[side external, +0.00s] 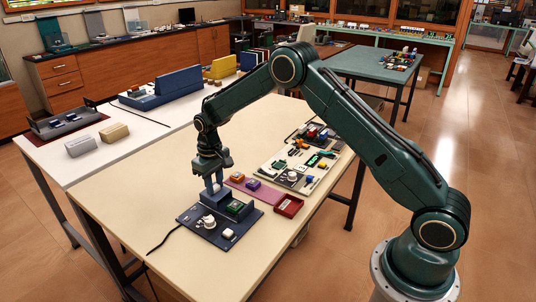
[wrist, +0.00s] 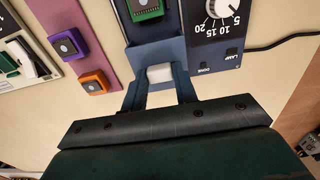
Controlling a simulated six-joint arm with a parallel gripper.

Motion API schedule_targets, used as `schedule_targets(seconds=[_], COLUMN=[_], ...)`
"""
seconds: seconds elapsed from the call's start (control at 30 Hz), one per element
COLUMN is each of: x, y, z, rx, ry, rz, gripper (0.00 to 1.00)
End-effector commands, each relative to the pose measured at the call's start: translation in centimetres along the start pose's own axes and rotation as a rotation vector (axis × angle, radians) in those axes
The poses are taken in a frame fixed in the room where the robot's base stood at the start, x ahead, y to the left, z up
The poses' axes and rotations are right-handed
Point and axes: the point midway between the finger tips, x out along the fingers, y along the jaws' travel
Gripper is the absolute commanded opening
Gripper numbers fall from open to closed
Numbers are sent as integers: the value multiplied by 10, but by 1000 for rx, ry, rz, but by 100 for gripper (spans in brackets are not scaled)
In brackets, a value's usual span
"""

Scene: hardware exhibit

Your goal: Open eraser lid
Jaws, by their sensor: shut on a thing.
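The eraser is a dark blue unit (side external: 207,226) on the near end of the table, with a white dial and a white switch on its panel. In the wrist view its panel shows the dial (wrist: 222,8) and a lamp label. A green board with a chip (wrist: 145,10) lies in an uncovered recess, also visible in the side view (side external: 236,207). The blue lid part (wrist: 155,51) sits beside the recess and carries a white grip block (wrist: 159,73). My gripper (wrist: 160,84) is shut on this block. I cannot tell the lid's exact tilt.
A purple strip (wrist: 66,42) beside the eraser holds an orange and a purple chip carrier. A red tray (side external: 289,206) and a board of parts (side external: 300,168) lie farther right. A black cable (side external: 163,239) runs off left. The tabletop at left is clear.

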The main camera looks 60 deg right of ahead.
Motion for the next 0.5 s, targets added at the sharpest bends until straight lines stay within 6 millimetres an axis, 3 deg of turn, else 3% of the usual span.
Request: schedule_targets(seconds=[0.2,0.23,0.3,0.5], x=[-1,-1,-1,0], y=[0,0,0,0], z=[0,0,0,0], rx=[0,0,0,0], ry=[2,2,2,1], rz=[0,0,0,0], gripper=[0,34,48,51])
